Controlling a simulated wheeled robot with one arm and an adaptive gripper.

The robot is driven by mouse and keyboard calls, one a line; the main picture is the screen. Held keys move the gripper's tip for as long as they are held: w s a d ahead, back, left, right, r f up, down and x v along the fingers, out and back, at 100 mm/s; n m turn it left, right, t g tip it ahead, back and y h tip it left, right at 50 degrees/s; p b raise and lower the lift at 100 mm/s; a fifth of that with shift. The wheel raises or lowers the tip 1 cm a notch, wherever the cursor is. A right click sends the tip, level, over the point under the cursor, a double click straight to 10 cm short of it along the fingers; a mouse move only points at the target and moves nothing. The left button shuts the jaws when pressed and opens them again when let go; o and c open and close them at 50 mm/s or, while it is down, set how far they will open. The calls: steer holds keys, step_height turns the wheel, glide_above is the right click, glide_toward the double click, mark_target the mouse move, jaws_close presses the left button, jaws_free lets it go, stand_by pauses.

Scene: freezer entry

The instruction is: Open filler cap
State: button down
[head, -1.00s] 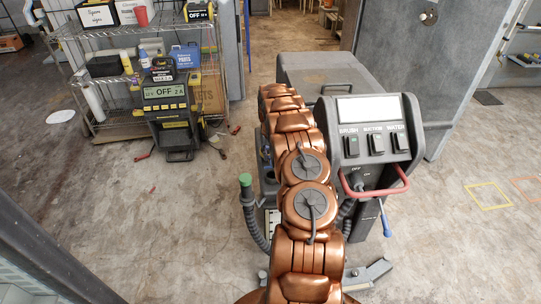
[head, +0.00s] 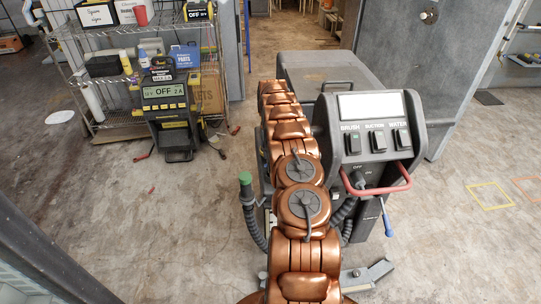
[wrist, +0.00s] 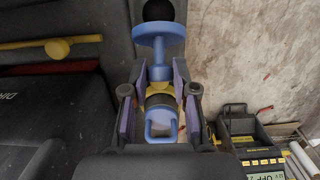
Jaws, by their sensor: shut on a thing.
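The wrist view shows a blue round filler cap (wrist: 158,36) with a wide disc and a narrower stem, in front of a black ball-shaped part. My gripper (wrist: 160,72) has its purple-padded fingers on both sides of the stem and is shut on it. Below, between the fingers, are a yellow ring, a dark cylinder and a blue loop handle (wrist: 161,124); how they join the cap is unclear. In the head view the grey floor-cleaning machine (head: 325,68) stands ahead. My copper arm hides the cap and my gripper there.
The machine's control panel (head: 372,130), with a red handle bar (head: 376,190), is close right of my arm. A green-topped hose (head: 246,185) stands at its left. A wire shelf (head: 125,120) and a black-and-yellow charger (head: 170,115) are further left. Floor between is mostly clear.

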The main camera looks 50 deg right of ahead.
steer(key=shift+w+a, duration=0.1)
steer(key=shift+w, duration=0.3)
steer(key=shift+b, duration=0.4)
steer(key=shift+s, duration=0.2)
steer(key=c, duration=1)
jaws_free()
steer(key=shift+c, duration=0.2)
steer(key=shift+o, duration=0.7)
steer(key=shift+s, duration=0.1)
steer(key=shift+r, duration=0.15)
steer(key=r, duration=0.4)
steer(key=d+r, duration=0.1)
steer(key=r, duration=0.1)
steer(key=shift+w+r, duration=0.1)
steer(key=shift+w, duration=0.3)
steer(key=shift+r, duration=0.5)
